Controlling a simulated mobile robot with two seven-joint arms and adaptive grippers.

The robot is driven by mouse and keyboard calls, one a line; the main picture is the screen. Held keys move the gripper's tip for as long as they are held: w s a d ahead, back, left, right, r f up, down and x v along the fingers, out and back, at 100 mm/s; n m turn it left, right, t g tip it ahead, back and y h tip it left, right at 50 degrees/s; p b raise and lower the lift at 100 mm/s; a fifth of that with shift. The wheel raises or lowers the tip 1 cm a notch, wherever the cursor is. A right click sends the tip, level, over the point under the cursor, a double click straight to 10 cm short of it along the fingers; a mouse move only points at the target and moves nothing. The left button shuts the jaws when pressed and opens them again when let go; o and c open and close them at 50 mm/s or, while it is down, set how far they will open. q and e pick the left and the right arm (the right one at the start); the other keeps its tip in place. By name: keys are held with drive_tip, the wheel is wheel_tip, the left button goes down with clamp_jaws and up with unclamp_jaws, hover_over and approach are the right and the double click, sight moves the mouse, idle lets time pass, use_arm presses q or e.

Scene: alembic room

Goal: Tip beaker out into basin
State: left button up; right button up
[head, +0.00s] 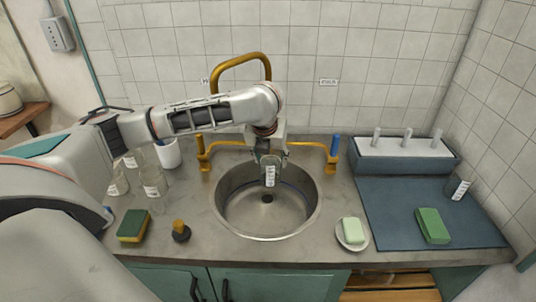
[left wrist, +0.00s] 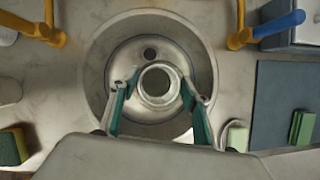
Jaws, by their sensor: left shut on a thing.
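A small clear beaker (head: 270,172) with a white label is held over the round steel basin (head: 228,208), near its back side. It looks about upright; its contents cannot be made out. My left gripper (head: 268,156) is shut on it from above. In the left wrist view the beaker (left wrist: 158,101) shows as a round rim between the green-padded fingers of the gripper (left wrist: 157,87), with the basin wall (left wrist: 97,60) around and below. My right gripper is not in view.
A brass tap (head: 240,58) arches behind the basin. Several glass vessels, including a beaker (head: 155,187), and a white mug (head: 168,154) stand left. A yellow-green sponge (head: 133,225), soap dish (head: 351,247) and blue mat (head: 385,215) lie around the basin.

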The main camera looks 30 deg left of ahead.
sight(278, 167)
use_arm(q)
drive_tip(key=shift+w+d+f, duration=0.2)
drive_tip(key=shift+d+f, duration=0.25)
drive_tip(key=shift+f, duration=0.35)
drive_tip(key=shift+w+d+f, duration=0.2)
drive_tip(key=shift+d+f, duration=0.2)
drive_tip(key=shift+f, duration=0.4)
drive_tip(key=shift+f+t+h+b, duration=0.3)
drive_tip(key=shift+h+b, duration=0.2)
drive_tip(key=shift+b, duration=0.25)
drive_tip(key=shift+n+t+h+b, duration=0.3)
drive_tip(key=shift+h+b, duration=0.2)
drive_tip(key=shift+b, duration=0.1)
drive_tip(key=shift+d+t+h+b, duration=0.1)
drive_tip(key=shift+t+h+b, duration=0.2)
drive_tip(key=shift+r, duration=0.15)
